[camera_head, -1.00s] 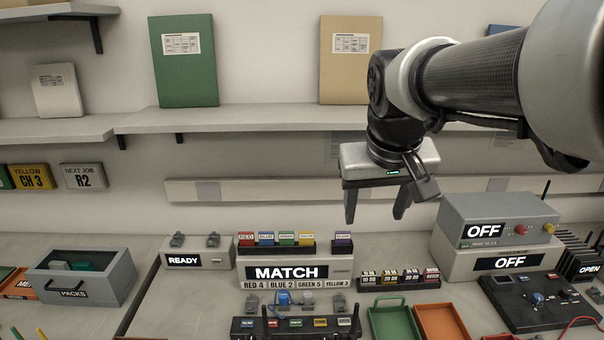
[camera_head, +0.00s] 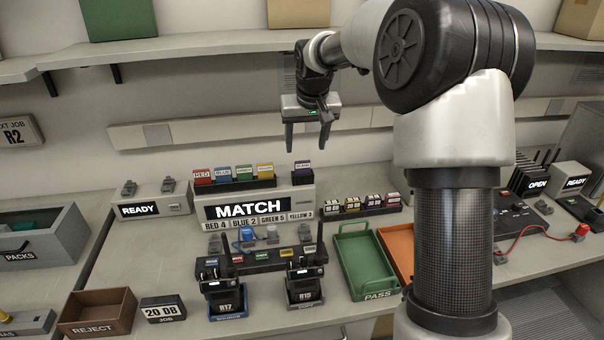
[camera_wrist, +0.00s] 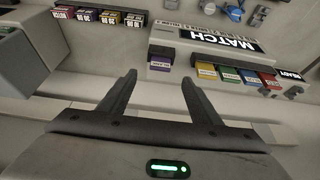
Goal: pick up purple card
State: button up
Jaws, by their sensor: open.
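The purple card (camera_head: 302,166) stands upright in a small dark holder at the right end on top of the MATCH box (camera_head: 210,211). It also shows in the wrist view (camera_wrist: 160,67), apart from the colored cards. My gripper (camera_head: 307,147) is open and empty, pointing down above and near the purple card in the head view. In the wrist view the fingertips (camera_wrist: 158,76) lie to either side of the purple card's place in the picture, with nothing held between them. Red, blue, green and yellow cards (camera_head: 243,172) stand in a longer rack to its left.
A rack of small labeled blocks (camera_head: 362,206) is right of the MATCH box. The READY box (camera_head: 151,207) is at left. Two radios (camera_head: 305,278) stand in front, beside a green PASS tray (camera_head: 364,262). A shelf (camera_head: 200,46) runs along the wall behind.

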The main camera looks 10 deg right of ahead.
aim_at(303, 164)
jog(key=x, duration=0.9)
jog(key=shift+w+f+b, duration=0.1)
jog(key=shift+f+b, duration=0.1)
jog(key=shift+b, duration=0.15)
jog(key=c, duration=1.1)
